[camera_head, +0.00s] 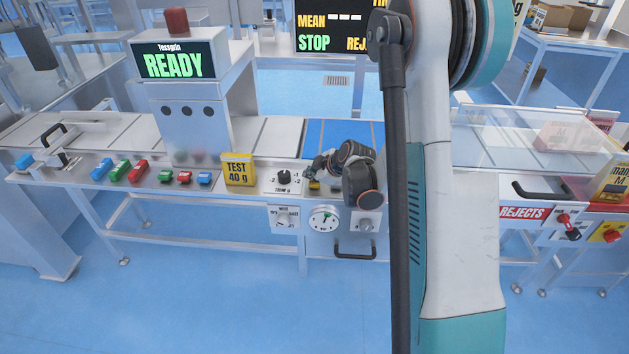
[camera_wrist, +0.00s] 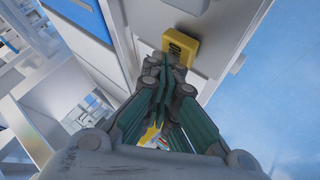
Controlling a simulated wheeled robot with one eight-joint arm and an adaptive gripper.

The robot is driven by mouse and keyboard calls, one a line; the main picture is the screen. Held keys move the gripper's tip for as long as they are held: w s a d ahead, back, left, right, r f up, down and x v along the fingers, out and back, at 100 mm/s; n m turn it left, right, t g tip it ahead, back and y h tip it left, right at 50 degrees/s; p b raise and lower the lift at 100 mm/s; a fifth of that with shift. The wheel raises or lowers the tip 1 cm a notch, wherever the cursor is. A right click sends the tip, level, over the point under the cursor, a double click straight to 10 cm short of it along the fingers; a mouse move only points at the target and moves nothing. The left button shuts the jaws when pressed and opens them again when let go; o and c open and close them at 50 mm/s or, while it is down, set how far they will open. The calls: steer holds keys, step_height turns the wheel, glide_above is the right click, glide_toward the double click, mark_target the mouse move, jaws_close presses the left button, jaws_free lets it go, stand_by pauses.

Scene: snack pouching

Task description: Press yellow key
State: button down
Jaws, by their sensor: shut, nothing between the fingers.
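The yellow key (camera_wrist: 181,44) shows in the wrist view on a pale panel, with dark marks on its face. In the head view only a small yellow part of it (camera_head: 314,185) shows below my gripper (camera_head: 311,174). In the wrist view my gripper (camera_wrist: 166,64) is shut and empty. Its fingertips are right at the key's near edge and cover part of it. I cannot tell whether they touch it.
A dark knob (camera_head: 284,177) and the yellow TEST 40 g block (camera_head: 239,169) stand left of my gripper. A round dial (camera_head: 323,218) is below. Red, green and blue buttons line the bench front to the left. The READY screen (camera_head: 174,62) is behind.

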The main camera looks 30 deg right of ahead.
mark_target(312, 183)
steer(key=shift+r+p, duration=0.45)
steer(key=shift+r, duration=0.4)
step_height(312, 183, up, 5)
steer(key=p, duration=0.3)
stand_by(0.8)
